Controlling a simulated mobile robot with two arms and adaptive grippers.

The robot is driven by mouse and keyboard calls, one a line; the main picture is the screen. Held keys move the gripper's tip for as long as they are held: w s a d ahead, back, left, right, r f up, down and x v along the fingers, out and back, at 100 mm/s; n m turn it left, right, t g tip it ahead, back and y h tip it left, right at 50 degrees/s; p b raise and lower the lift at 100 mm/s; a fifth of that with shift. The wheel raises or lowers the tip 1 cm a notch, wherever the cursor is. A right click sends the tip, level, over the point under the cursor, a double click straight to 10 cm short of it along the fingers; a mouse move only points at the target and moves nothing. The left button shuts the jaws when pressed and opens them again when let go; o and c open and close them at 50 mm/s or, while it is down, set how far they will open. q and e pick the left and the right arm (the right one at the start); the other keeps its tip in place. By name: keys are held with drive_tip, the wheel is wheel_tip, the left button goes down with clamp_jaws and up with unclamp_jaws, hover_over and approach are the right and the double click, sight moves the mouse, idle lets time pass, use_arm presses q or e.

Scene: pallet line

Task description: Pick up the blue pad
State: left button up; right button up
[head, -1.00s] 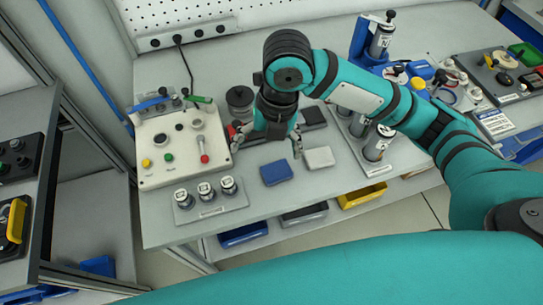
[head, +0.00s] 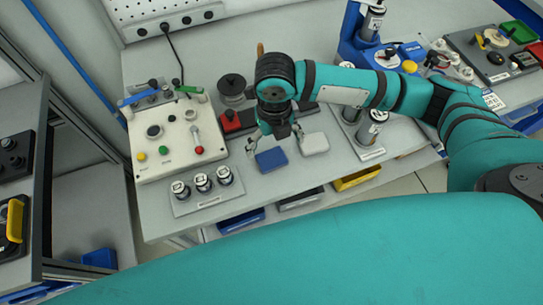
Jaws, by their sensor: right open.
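The blue pad (head: 271,160) lies flat on the grey workbench, left of a white pad (head: 314,144). My right gripper (head: 274,141) points down just behind and above the blue pad. Its fingers are spread apart, one to the left of the pad and one to the right toward the white pad. Nothing is between the fingers. Whether a finger touches the pad cannot be told. My left gripper is not in view.
A control box (head: 166,136) with buttons and a lever stands left of the pad. A tray with vials (head: 203,182) lies front left. Metal cylinders (head: 371,128) stand right. Bins sit below the bench edge.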

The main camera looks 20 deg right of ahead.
sight(272, 158)
drive_tip(key=f, duration=0.1)
drive_tip(key=f+p, duration=0.1)
drive_tip(key=f, duration=0.2)
drive_tip(key=shift+s+a+f, duration=0.3)
drive_tip(key=shift+a+f, duration=0.05)
drive_tip(key=shift+a, duration=0.05)
drive_tip(key=shift+f, duration=0.45)
drive_tip(key=c, duration=1.1)
drive_tip(key=shift+w+r, duration=0.1)
drive_tip(key=shift+r, duration=0.45)
wheel_tip(272, 158, up, 2)
drive_tip(key=shift+r+b, duration=0.1)
drive_tip(key=shift+b, duration=0.25)
drive_tip(key=s+b, duration=0.1)
drive_tip(key=s, duration=0.4)
drive_tip(key=s+r+b, duration=0.1)
drive_tip(key=s, duration=0.4)
drive_tip(key=s+a, duration=0.1)
drive_tip(key=s, duration=0.5)
drive_tip(key=shift+a+r+b, duration=0.1)
drive_tip(key=shift+r+b, duration=0.3)
